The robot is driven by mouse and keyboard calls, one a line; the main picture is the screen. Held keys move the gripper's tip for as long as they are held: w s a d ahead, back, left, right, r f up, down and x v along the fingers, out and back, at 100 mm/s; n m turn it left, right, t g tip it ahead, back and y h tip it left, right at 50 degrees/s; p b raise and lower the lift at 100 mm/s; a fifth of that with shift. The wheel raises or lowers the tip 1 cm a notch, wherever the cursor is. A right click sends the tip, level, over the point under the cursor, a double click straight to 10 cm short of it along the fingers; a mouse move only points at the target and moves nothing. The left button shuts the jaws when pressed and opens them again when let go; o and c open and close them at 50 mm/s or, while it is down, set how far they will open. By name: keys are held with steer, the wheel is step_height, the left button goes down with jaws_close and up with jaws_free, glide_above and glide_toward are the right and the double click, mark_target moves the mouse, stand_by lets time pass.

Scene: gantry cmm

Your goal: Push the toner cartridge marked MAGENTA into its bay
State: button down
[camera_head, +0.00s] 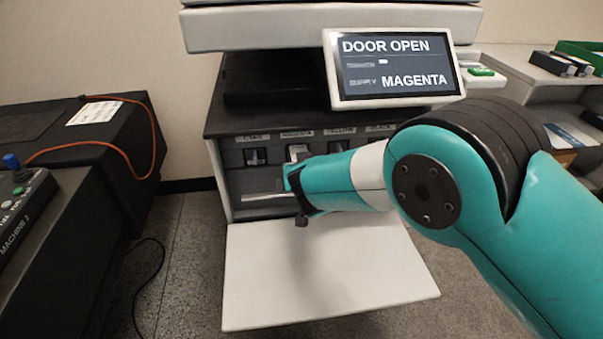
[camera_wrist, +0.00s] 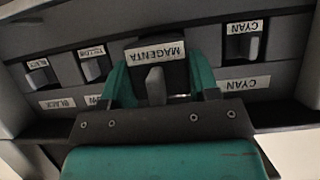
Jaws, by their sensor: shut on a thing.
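The cartridge marked MAGENTA (camera_wrist: 155,54) shows large and upside down in the wrist view, with its grey grip tab (camera_wrist: 155,88) between my fingers. My gripper (camera_wrist: 160,76) has one teal finger on each side of this cartridge and is shut on it. The cartridge stands out nearer to the camera than its neighbours, so it sits part way out of its bay. In the head view my gripper (camera_head: 291,176) is at the second bay from the left, under the MAGENTA label (camera_head: 297,134). My gripper and wrist hide most of the cartridge and bay there.
The CYAN cartridge (camera_head: 255,156) is left of magenta; YELLOW (camera_head: 338,147) and BLACK are to its right. The open front door (camera_head: 330,275) lies below my arm. The printer screen (camera_head: 394,66) reads DOOR OPEN and SUPPLY MAGENTA. A dark machine (camera_head: 75,190) stands at left.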

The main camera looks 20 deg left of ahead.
steer(key=shift+w+a+b, duration=0.4)
steer(key=shift+w+b, duration=0.1)
steer(key=shift+w, duration=0.1)
steer(key=shift+w+a+r, duration=0.1)
steer(key=shift+w+a, duration=0.05)
steer(key=shift+w, duration=0.1)
steer(key=shift+c, duration=1)
jaws_free()
steer(key=shift+s, duration=0.1)
steer(key=p+v, duration=0.6)
steer(key=v, duration=0.7)
stand_by(1.3)
stand_by(0.4)
